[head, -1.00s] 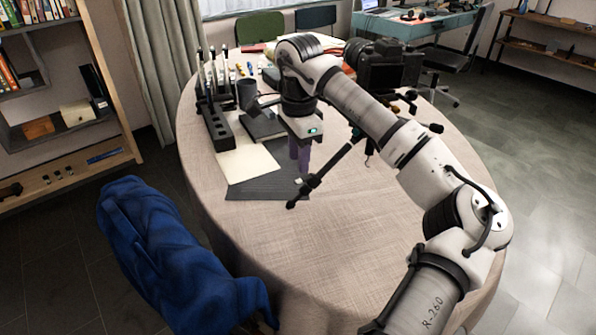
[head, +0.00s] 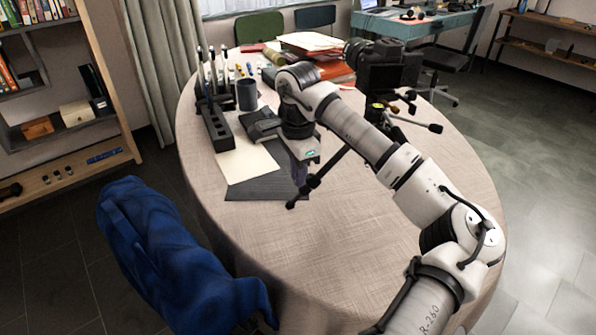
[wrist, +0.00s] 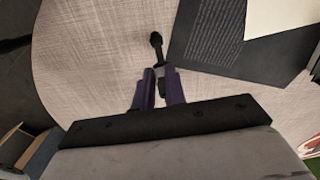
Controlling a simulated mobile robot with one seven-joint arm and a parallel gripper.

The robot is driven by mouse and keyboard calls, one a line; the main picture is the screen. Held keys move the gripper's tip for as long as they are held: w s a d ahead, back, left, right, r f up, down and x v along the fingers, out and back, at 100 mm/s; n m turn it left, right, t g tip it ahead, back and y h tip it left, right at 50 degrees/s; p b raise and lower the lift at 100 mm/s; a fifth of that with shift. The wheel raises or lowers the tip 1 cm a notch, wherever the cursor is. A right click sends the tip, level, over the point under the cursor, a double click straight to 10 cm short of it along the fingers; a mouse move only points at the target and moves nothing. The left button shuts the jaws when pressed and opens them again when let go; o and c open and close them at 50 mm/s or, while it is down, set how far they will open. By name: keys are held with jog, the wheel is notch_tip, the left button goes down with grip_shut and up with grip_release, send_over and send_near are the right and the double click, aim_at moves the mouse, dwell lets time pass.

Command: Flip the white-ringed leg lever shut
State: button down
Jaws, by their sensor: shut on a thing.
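The black tripod stands on the round table and carries a dark camera (head: 385,70). One tripod leg (head: 318,182) reaches down left toward the front of the table, partly hidden behind my arm. In the wrist view its black foot (wrist: 156,40) lies just ahead of my fingertips. My gripper (head: 301,174) has purple fingers; in the wrist view they are shut (wrist: 158,74) at the leg. A small pale patch, seemingly the white ring (wrist: 161,68), shows between the fingertips. The lever is mostly hidden by the fingers, and its angle cannot be made out.
A dark mat (head: 268,188) and white paper (head: 245,163) lie left of my gripper. A black pen rack (head: 217,130) and a mug (head: 247,95) stand behind them. Another tripod leg (head: 415,123) points right. The table's front is clear; a blue-draped chair (head: 170,255) stands front left.

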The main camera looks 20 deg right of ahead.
jog(key=shift+f+b, duration=0.1)
jog(key=shift+b, duration=0.2)
jog(key=h+b, duration=0.1)
jog(key=f+h+b, duration=0.1)
jog(key=b, duration=0.1)
jog(key=shift+a, duration=0.2)
jog(key=h+b, duration=0.1)
jog(key=h, duration=0.1)
jog(key=f+h+b, duration=0.1)
jog(key=h+b, duration=0.1)
jog(key=shift+a+t, duration=0.15)
jog(key=shift+t, duration=0.25)
jog(key=shift+b, duration=0.35)
jog(key=c, duration=1.4)
grip_release()
jog(key=shift+c, duration=0.2)
jog(key=v, duration=1.4)
jog(key=shift+a+p, duration=0.15)
jog(key=shift+p, duration=0.3)
jog(key=shift+s+f, duration=0.15)
jog(key=shift+f, duration=0.05)
